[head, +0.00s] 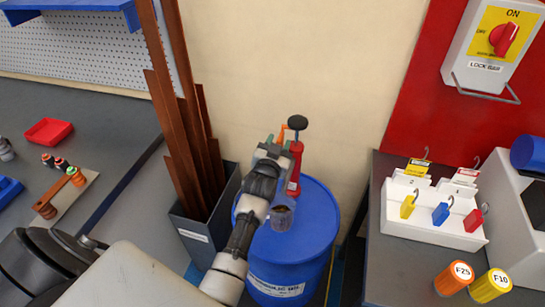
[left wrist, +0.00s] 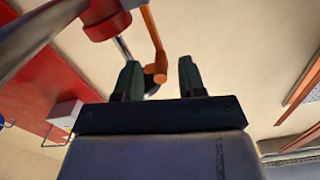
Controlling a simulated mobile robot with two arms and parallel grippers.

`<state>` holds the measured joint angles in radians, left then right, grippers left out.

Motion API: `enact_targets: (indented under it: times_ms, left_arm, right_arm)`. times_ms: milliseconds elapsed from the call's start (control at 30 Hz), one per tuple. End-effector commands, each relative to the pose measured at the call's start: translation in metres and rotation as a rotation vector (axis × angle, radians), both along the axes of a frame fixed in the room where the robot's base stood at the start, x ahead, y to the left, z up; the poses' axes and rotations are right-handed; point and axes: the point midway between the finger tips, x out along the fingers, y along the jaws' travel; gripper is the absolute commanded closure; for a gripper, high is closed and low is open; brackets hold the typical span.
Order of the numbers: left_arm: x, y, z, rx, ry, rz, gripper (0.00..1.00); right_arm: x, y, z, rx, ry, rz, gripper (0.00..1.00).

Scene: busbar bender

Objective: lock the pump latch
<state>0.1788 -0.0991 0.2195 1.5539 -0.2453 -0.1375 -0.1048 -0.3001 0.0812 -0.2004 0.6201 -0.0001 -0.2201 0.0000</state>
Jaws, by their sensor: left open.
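The pump has a red body (head: 296,165) and a black knob (head: 298,122) and stands on the blue drum (head: 318,215). An orange latch lever (head: 281,134) shows just left of the red body. My left gripper (head: 275,148) is open beside the pump, close to the lever. In the left wrist view the lever (left wrist: 152,35) comes down from the top, and its rounded end appears between the two open fingers (left wrist: 160,78). I cannot tell whether a finger touches it. A red collar (left wrist: 106,22) on a metal rod is at upper left. My right gripper is not in view.
A grey bin (head: 196,236) with tall copper bars stands left of the drum. A small clear cup (head: 283,216) is at the drum's front, beside my arm.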

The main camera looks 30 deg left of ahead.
Motion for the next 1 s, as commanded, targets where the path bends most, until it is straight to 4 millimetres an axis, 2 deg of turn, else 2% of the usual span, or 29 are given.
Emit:
enact_targets:
  times_ms: [200,400,567,1000]
  left_arm:
    - [-0.045,-0.011,-0.003,0.0,0.002,-0.001,0.6]
    - [-0.072,-0.017,-0.001,0.001,0.001,0.0,0.6]
    - [-0.079,-0.018,0.0,0.002,0.0,0.0,0.6]
    - [-0.078,-0.018,0.0,0.002,0.0,0.0,0.6]
  right_arm:
    - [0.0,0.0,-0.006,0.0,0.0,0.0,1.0]
    - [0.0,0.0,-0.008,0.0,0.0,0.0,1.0]
    - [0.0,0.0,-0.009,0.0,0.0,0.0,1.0]
    - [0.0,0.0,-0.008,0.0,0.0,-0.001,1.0]
